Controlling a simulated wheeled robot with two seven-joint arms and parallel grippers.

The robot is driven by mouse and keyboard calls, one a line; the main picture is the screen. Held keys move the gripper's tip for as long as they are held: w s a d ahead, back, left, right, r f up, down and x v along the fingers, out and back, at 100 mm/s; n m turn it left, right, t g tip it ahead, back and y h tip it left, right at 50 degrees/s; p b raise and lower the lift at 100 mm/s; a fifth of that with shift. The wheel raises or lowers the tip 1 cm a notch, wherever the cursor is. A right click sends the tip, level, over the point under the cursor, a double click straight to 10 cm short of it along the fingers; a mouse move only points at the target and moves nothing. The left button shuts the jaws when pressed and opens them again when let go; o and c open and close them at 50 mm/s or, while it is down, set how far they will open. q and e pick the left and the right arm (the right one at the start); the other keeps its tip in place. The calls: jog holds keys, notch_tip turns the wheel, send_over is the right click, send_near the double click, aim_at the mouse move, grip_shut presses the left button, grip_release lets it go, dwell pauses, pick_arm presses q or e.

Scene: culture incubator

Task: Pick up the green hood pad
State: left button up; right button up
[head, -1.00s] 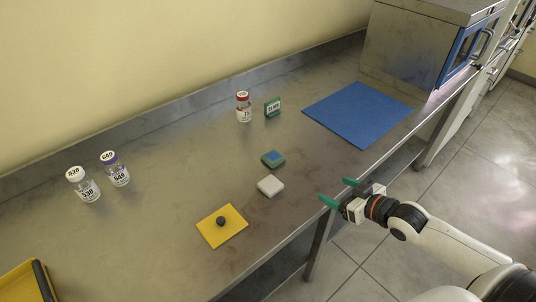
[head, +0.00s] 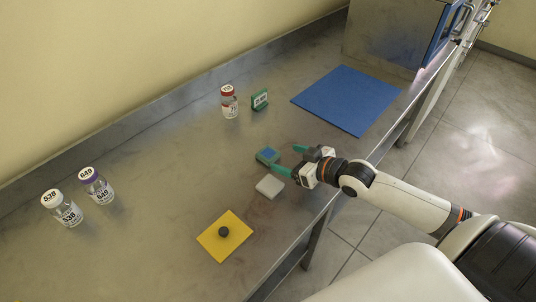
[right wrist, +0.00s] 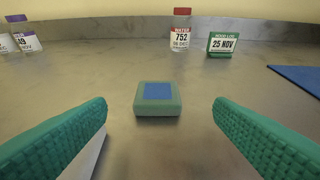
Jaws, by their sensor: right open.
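The green hood pad (head: 267,156) is a small green block with a blue top, lying on the steel bench. It also shows in the right wrist view (right wrist: 158,101), centred ahead of the fingers. My right gripper (head: 287,160) is open, with green fingertips, close to the pad on its right side. In the right wrist view the open fingers (right wrist: 160,135) stand left and right, and the pad lies beyond them, apart from both. My left gripper is not in view.
A pale block (head: 270,187) lies just beside my right gripper. A yellow mat (head: 212,241) with a dark knob is nearer. A red-capped bottle (head: 229,103) and a green date sign (head: 260,100) stand behind.

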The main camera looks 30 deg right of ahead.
aim_at(269, 153)
jog(key=shift+x, duration=3.45)
jog(key=shift+s+a, duration=0.1)
jog(key=c, duration=1)
